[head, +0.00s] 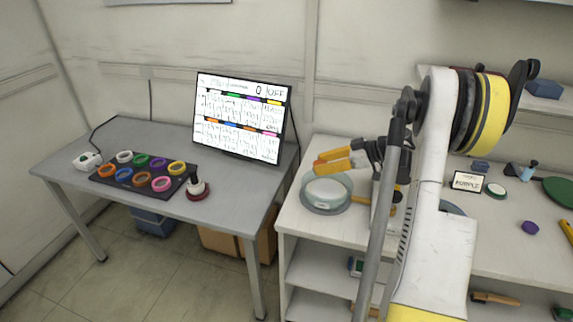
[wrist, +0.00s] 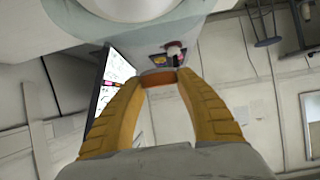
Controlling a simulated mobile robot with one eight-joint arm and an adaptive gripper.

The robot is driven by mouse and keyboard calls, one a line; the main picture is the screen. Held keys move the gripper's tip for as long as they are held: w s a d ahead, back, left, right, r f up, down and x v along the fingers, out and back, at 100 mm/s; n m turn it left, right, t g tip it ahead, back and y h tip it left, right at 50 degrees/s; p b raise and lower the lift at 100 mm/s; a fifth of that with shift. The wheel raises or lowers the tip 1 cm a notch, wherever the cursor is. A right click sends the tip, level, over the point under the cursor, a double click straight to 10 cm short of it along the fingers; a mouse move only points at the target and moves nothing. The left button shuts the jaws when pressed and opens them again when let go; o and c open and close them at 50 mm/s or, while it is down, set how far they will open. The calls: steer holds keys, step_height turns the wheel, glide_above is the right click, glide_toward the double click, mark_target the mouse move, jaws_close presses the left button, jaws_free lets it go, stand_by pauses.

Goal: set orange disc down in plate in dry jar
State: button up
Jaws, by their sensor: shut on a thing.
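My gripper (head: 319,161) has yellow-orange fingers and is above the round clear jar (head: 305,199) on the white bench. A pale white plate (head: 326,191) shows inside the jar. In the wrist view, the fingertips (wrist: 159,79) are shut on a small orange disc (wrist: 158,79), seen edge-on. In the head view I cannot tell the disc from the orange fingers. A large pale round rim (wrist: 130,10) fills the top of the wrist view, apparently the jar and plate close to the gripper. The exact gap between disc and plate cannot be told.
A grey table (head: 130,200) at left holds a dark tray (head: 118,179) of coloured rings, a red-based stand (head: 198,190) and a monitor (head: 241,116). On the bench right of my arm are a black-framed label (head: 467,181), a purple piece (head: 530,228) and a green paddle (head: 560,191).

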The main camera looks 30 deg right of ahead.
mark_target(327, 189)
steer(key=shift+s+d+f, duration=0.2)
steer(key=shift+s+d, duration=0.2)
steer(key=shift+d, duration=0.2)
steer(key=shift+s+d+f, duration=0.2)
steer(key=shift+s+d, duration=0.15)
steer(key=shift+d, duration=0.2)
steer(key=shift+f+b, duration=2)
steer(key=shift+f, duration=1.4)
steer(key=shift+f+b, duration=0.45)
steer(key=shift+f, duration=0.15)
steer(key=o, duration=1.4)
